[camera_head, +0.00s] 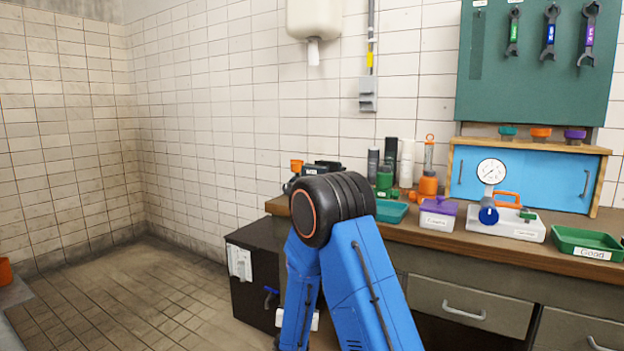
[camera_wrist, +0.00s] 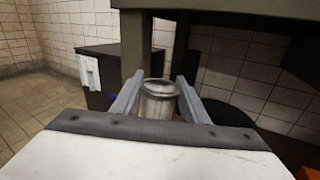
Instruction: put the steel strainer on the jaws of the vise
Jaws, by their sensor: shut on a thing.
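The steel strainer (camera_wrist: 159,104) is a small grey metal cylinder. In the wrist view it sits between the two fingers of my gripper (camera_wrist: 157,86), which is shut on it. The gripper is below the level of the bench top, in front of the bench's underside. In the head view my blue arm hides the gripper and strainer. A dark, partly hidden object with a pale label, perhaps the vise (camera_head: 322,168), is at the left end of the bench. Its jaws cannot be made out.
The wooden bench (camera_head: 455,235) holds a teal tray (camera_head: 391,211), a purple-lidded box (camera_head: 437,214), a pressure gauge (camera_head: 491,171) and a green tray (camera_head: 588,243). A black cabinet (camera_head: 255,275) stands at the bench's left end.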

